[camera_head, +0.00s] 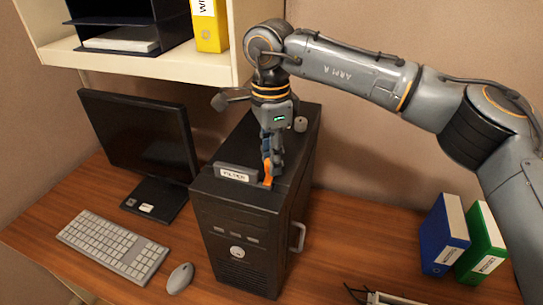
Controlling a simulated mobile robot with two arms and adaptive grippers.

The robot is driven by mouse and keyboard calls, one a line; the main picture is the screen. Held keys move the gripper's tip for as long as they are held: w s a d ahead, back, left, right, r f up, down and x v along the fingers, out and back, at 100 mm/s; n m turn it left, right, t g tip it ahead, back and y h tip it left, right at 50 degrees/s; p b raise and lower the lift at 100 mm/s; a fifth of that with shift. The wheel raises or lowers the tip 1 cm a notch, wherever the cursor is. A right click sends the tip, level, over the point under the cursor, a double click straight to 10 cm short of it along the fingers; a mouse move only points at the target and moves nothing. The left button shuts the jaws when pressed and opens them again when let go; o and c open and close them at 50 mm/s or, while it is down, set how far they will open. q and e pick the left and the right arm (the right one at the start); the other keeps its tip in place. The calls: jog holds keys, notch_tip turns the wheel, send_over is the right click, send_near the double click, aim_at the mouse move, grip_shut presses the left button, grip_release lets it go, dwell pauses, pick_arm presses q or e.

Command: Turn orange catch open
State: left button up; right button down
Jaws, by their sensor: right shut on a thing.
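The orange catch (267,176) is on top of the black computer tower (252,220), beside a grey part with a white label (234,173) near the tower's front top edge. My right gripper (270,168) points down from above and is shut on the orange catch. Its fingers hide much of the catch, so I cannot tell how far it is turned. My left gripper is not in view.
A monitor (140,138), a keyboard (112,246) and a mouse (180,278) are left of the tower. A shelf (175,66) hangs above at the back left. Blue (443,235) and green (482,240) binders stand at the right. The desk between tower and binders is mostly clear.

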jog(key=n+b, duration=0.1)
jog(key=n, duration=0.6)
jog(key=shift+n, duration=0.4)
jog(key=n, duration=0.4)
jog(key=shift+n+t, duration=0.3)
jog(key=shift+n, duration=2.2)
jog(key=c, duration=1)
grip_release()
